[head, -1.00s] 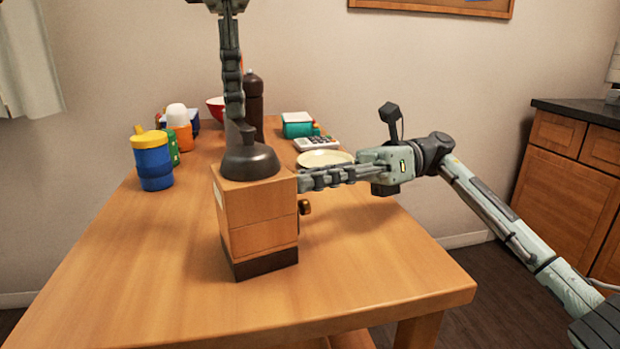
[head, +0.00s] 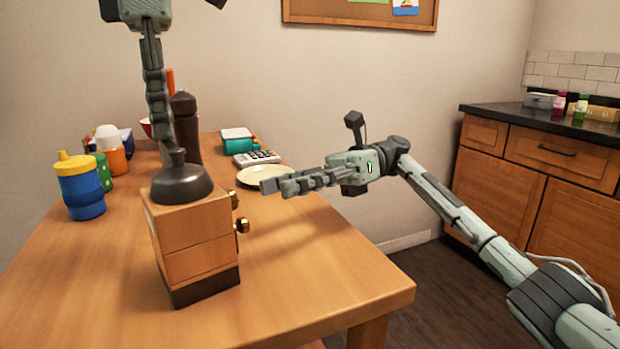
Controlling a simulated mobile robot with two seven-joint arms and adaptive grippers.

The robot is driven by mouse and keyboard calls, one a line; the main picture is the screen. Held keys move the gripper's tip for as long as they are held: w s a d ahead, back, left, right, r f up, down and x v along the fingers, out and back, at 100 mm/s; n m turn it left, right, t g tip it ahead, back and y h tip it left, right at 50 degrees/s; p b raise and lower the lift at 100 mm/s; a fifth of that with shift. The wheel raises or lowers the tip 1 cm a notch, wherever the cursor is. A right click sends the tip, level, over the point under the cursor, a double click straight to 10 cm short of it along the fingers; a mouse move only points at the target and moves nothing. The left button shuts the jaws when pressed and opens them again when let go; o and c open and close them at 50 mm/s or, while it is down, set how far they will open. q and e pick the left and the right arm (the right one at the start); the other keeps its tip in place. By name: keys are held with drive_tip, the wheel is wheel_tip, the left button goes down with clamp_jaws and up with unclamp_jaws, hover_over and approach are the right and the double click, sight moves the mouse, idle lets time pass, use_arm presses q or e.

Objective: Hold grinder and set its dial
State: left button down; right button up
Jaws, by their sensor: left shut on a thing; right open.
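The grinder is a wooden box (head: 198,245) with a dark base and a dark dome (head: 182,184) with a knob on top. It stands upright near the front of the table. Two brass knobs show on its right side, an upper one (head: 234,199) and a lower one (head: 242,226); I cannot tell which is the dial. My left gripper (head: 172,153) comes down from above and is shut on the grinder's top knob. My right gripper (head: 266,186) is open and empty, pointing left, just right of the grinder and apart from it in the picture.
On the wooden table (head: 310,265), a blue cup with a yellow lid (head: 80,187) stands left of the grinder. A dark mill (head: 185,128), a plate (head: 250,177), a calculator (head: 257,157) and a teal box (head: 237,140) lie behind. The table's front right is clear.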

drive_tip(key=v, duration=0.5)
drive_tip(key=shift+w+d, duration=0.1)
drive_tip(key=shift+d, duration=0.05)
